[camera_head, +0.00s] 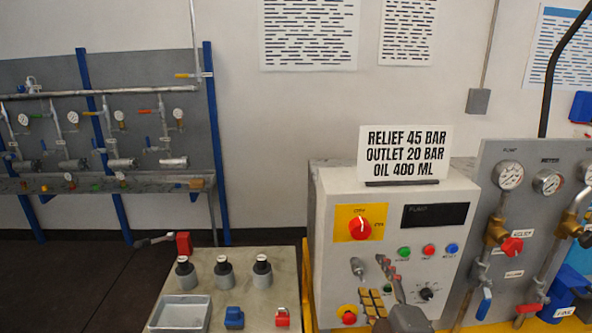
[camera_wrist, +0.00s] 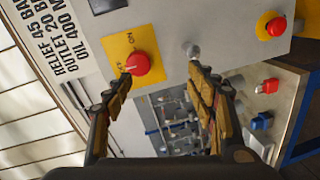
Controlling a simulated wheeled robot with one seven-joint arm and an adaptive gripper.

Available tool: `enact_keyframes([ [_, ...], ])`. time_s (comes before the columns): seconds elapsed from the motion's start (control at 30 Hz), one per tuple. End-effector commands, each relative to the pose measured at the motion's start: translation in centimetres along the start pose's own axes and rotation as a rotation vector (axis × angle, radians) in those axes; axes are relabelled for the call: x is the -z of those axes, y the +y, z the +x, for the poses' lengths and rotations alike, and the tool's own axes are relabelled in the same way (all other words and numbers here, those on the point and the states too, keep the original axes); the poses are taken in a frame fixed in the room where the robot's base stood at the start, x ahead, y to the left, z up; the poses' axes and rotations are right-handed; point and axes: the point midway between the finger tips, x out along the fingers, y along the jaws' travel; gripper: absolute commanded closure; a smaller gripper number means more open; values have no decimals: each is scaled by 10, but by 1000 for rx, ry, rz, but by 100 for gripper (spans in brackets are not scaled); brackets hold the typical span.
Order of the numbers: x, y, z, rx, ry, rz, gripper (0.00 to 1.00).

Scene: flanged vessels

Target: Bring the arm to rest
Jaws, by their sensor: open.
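My gripper (camera_head: 374,288) is in front of the lower part of the white control cabinet (camera_head: 330,250) in the head view. In the wrist view its two fingers with brass-coloured pads stand apart, and my gripper (camera_wrist: 160,82) is open with nothing between the pads. The red rotary knob (camera_head: 360,228) on a yellow plate is above and left of my gripper in the head view. In the wrist view the same red knob (camera_wrist: 138,64) shows beyond the left fingertip, and a silver switch (camera_wrist: 192,50) shows near the right fingertip. I cannot tell the exact gap to the panel.
A sign (camera_head: 406,152) stands on the cabinet. A bench (camera_head: 228,274) at left carries several grey-black vessels, a metal tray (camera_head: 180,313), a blue part (camera_head: 234,317) and a red part (camera_head: 282,317). A gauge and valve panel (camera_head: 520,225) is at right. A red emergency button (camera_head: 349,317) is low left.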

Motion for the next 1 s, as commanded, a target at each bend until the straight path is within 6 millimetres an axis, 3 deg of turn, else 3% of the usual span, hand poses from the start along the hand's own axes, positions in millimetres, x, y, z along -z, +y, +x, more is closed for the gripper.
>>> enact_keyframes([
  [0.1,-12,-47,-7,183,-71,255,43],
  [0.2,-19,-78,-24,326,-171,485,43],
  [0.43,-28,-121,-88,569,-504,947,43],
  [0.57,-28,-125,-132,640,-703,1134,43],
  [0.73,-23,-111,-173,676,-849,1240,43],
  [0.9,-16,-86,-174,653,-811,1245,43],
  [1.0,-15,-83,-173,653,-806,1244,43],
])
